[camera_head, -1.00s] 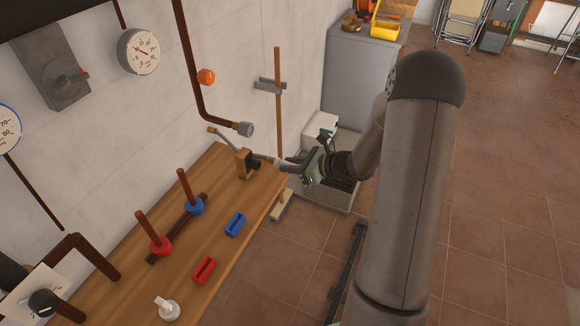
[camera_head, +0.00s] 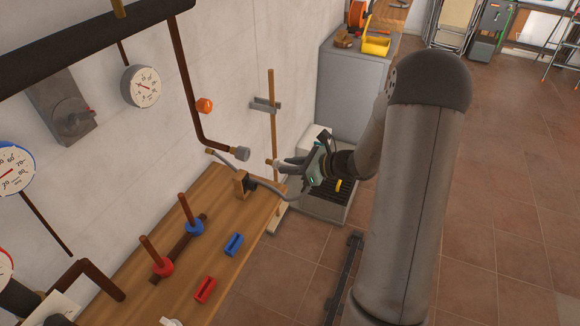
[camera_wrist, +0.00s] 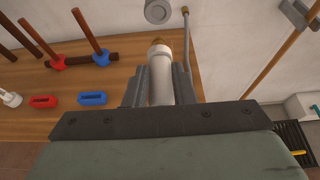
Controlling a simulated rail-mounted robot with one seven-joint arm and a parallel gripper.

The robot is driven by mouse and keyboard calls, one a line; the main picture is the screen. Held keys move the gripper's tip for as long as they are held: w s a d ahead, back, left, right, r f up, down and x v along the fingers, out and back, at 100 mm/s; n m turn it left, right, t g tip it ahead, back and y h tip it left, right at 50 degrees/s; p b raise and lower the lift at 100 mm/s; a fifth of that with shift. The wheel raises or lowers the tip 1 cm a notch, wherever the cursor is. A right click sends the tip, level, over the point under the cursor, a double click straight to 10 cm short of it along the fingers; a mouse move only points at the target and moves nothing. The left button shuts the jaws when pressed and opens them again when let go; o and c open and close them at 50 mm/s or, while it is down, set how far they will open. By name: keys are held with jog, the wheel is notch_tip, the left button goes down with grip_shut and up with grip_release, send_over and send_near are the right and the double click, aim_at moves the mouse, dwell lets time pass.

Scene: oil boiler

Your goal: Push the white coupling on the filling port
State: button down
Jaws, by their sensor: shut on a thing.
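My gripper (camera_head: 290,166) is shut on the white coupling, a pale cylinder with a brass-coloured tip. In the wrist view the white coupling (camera_wrist: 160,77) stands upright between the fingers of my gripper (camera_wrist: 159,88), its tip pointing away from the palm. The filling port (camera_head: 241,153) is the grey round end of a brown wall pipe, left of and slightly above my gripper. It also shows in the wrist view as a grey disc (camera_wrist: 158,11), beyond the coupling tip and apart from it. A grey hose (camera_head: 268,189) curves from a wooden block towards my gripper.
The wooden block (camera_head: 243,184) sits on the bench (camera_head: 215,210), with a second brass-tipped hose end (camera_head: 211,152) beside the port. A wooden pole (camera_head: 273,115) stands behind. Red (camera_head: 205,289) and blue (camera_head: 233,244) holders lie on the bench.

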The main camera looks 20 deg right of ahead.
dwell(0.4)
jog(key=shift+w+a+b, duration=0.65)
jog(key=shift+w+a, duration=0.95)
jog(key=shift+a, duration=0.2)
jog(key=shift+w+a+b, duration=0.15)
jog(key=shift+b, duration=0.4)
dwell(0.6)
jog(key=shift+w+a+b, duration=0.4)
jog(key=shift+w+a, duration=0.7)
jog(key=shift+a, duration=0.1)
jog(key=c, duration=1.1)
grip_release()
jog(key=b, duration=0.3)
send_near(276, 161)
jog(key=d+r, duration=0.1)
jog(key=s+d+r, duration=0.1)
jog(key=shift+s+d+r, duration=0.1)
jog(key=shift+s+r, duration=0.15)
jog(key=shift+s, duration=0.05)
